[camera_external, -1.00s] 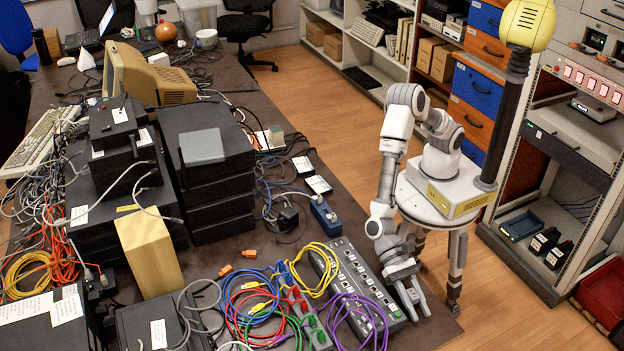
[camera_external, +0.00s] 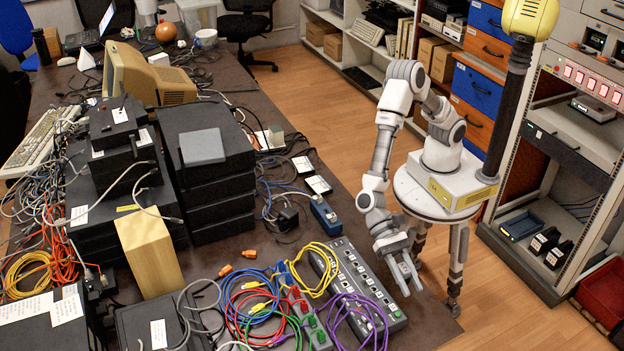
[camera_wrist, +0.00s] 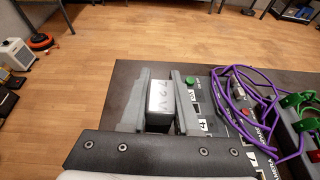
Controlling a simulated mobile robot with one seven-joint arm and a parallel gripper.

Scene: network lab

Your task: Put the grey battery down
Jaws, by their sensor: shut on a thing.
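The grey battery (camera_wrist: 162,98), marked 7.2V, sits between the two fingers of my gripper (camera_wrist: 162,76) in the wrist view. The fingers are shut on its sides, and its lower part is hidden. In the external view my gripper (camera_external: 407,276) is at the table's right edge, by the right side of the long grey switch panel (camera_external: 362,282). I cannot make out the battery there. Whether the battery touches the table or hangs above it is unclear.
Purple cables (camera_external: 356,318) lie over the panel's near end; they also show right of my gripper in the wrist view (camera_wrist: 238,90). Yellow cables (camera_external: 318,268) lie at its left. The dark table (camera_external: 440,328) has a bare strip near its right corner. Wooden floor (camera_wrist: 150,35) lies beyond.

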